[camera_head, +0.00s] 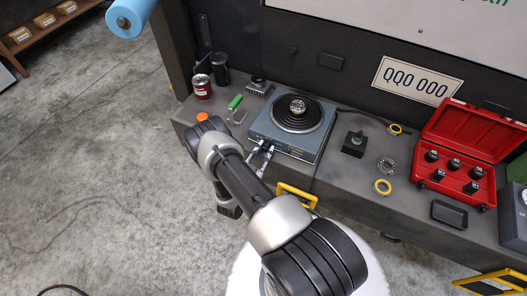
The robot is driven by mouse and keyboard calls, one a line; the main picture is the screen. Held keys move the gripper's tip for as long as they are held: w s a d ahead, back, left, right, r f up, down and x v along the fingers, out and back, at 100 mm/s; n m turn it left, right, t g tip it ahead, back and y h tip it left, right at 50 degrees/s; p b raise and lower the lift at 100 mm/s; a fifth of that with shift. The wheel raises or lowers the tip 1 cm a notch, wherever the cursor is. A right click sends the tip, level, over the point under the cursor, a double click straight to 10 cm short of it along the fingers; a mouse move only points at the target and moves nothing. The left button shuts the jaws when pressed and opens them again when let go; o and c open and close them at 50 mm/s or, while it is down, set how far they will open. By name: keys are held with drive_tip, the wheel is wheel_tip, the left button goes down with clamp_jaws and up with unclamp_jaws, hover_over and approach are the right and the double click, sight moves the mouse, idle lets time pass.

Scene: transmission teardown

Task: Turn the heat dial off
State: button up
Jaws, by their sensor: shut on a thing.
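The hot plate (256,130) is a blue-grey box with a round black coil on top, standing on the grey bench. A metal gear-like part (298,107) sits on the coil. My gripper (263,147) is at the front face of the hot plate, near its lower left part, with its fingers reaching to the panel. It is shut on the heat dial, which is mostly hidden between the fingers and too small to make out. The dial's setting cannot be read.
A red can (202,88) and a dark cup (220,69) stand left. A green-handled brush (236,102) lies beside the hot plate.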

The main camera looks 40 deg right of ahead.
drive_tip(key=shift+n, duration=1.1)
drive_tip(key=o, duration=0.8)
drive_tip(key=v, duration=1.2)
